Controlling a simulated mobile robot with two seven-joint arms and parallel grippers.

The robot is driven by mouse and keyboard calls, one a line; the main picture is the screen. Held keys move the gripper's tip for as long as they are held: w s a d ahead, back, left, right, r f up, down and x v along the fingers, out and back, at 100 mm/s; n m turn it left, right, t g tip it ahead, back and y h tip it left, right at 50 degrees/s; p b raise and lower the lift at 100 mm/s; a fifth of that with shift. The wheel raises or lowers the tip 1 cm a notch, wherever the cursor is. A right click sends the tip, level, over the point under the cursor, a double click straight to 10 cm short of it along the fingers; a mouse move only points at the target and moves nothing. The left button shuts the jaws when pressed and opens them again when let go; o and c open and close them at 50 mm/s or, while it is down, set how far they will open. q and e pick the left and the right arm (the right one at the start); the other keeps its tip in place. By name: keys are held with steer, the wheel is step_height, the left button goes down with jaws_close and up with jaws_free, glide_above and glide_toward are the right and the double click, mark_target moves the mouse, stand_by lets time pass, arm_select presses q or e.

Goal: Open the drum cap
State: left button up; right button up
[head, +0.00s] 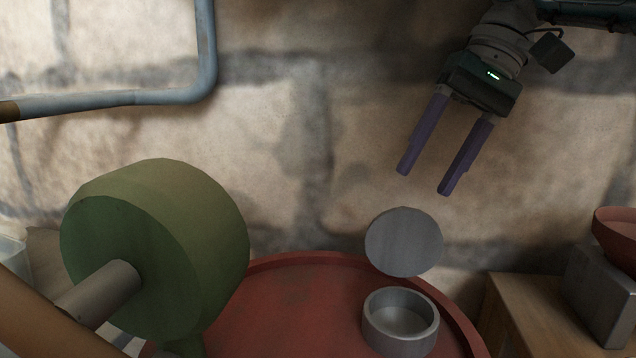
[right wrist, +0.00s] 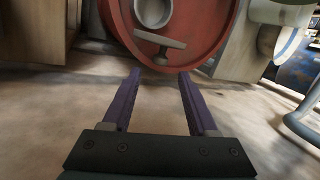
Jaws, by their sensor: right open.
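The red drum (head: 300,290) stands at the bottom middle of the head view. A short grey ring-shaped opening (head: 401,318) sits on its top. The round grey drum cap (head: 404,242) stands up on edge at the far side of the opening, leaving the opening uncovered. My right gripper (head: 425,182) is open and empty, above the cap and apart from it. In the right wrist view, the cap (right wrist: 160,40) shows nearly edge-on beside the opening (right wrist: 153,12), beyond my open fingers (right wrist: 160,76). My left gripper is not in view.
A large green wheel (head: 155,250) on a grey shaft (head: 98,292) stands left of the drum. A wooden box (head: 535,315) with a grey block (head: 603,295) and a reddish bowl (head: 617,235) is at right. A blue pipe (head: 120,98) runs along the stone wall.

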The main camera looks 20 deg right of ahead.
steer(key=p+v, duration=0.1)
steer(key=v, duration=0.3)
steer(key=shift+d+r, duration=0.15)
steer(key=shift+r, duration=0.2)
steer(key=shift+s, duration=0.1)
